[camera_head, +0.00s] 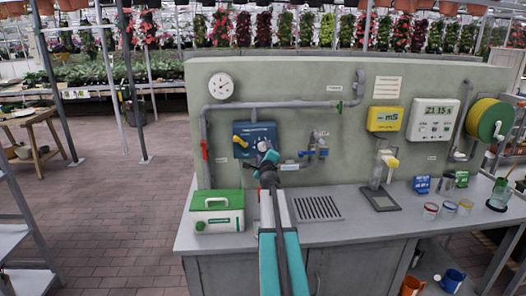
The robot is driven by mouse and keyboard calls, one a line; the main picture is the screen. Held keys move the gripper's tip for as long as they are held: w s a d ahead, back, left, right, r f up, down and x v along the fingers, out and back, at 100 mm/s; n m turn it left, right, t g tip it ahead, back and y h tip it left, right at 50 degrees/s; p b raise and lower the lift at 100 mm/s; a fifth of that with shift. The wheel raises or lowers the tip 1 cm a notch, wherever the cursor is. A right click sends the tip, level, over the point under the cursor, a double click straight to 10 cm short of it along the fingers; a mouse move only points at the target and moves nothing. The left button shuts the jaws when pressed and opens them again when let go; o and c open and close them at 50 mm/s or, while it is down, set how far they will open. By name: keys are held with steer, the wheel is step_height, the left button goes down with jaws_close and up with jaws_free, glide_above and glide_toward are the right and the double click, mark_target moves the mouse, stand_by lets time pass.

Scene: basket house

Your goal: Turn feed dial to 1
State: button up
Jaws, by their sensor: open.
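A blue box (247,133) is mounted on the grey-green panel, with a round dial (263,144) on its front. This looks like the feed dial, but its label and pointer setting are too small to read. My arm reaches up from the bottom of the view. My gripper (268,158) is open, just in front of the lower right part of the blue box and close below the dial. It hides part of the box. I cannot tell whether the fingers touch the dial.
A blue-handled tap (322,152) is to the right. A green-lidded white box (217,211) stands on the grey counter (290,233), left of my arm.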

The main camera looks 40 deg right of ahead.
mark_target(262, 147)
steer(key=shift+x, duration=1.15)
steer(key=shift+c, duration=0.4)
